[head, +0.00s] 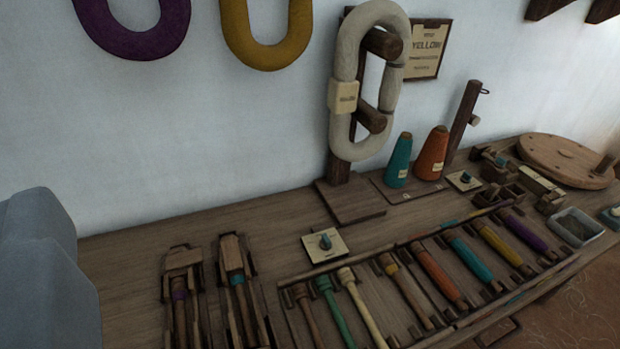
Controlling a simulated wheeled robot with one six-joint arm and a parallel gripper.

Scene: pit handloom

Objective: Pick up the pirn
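Several pirns lie side by side in a long wooden rack (284,301) on the bench. From left to right they include a bare brown one (308,318), a green one (333,315), a cream one (362,308), a mostly bare one with a little yellow (408,290), an orange one (437,275), a teal one (470,260), a yellow one (498,243) and a purple one (524,231). The pictures do not show which pirn is meant. My gripper is not in view.
Two wooden shuttles (183,290) (240,290) lie left of the rack. Teal (399,160) and orange (432,153) cones, a peg stand holding a cream hank (346,75), a round wooden disc (566,160) and a grey tray (576,227) stand behind or right. The wall closes the back.

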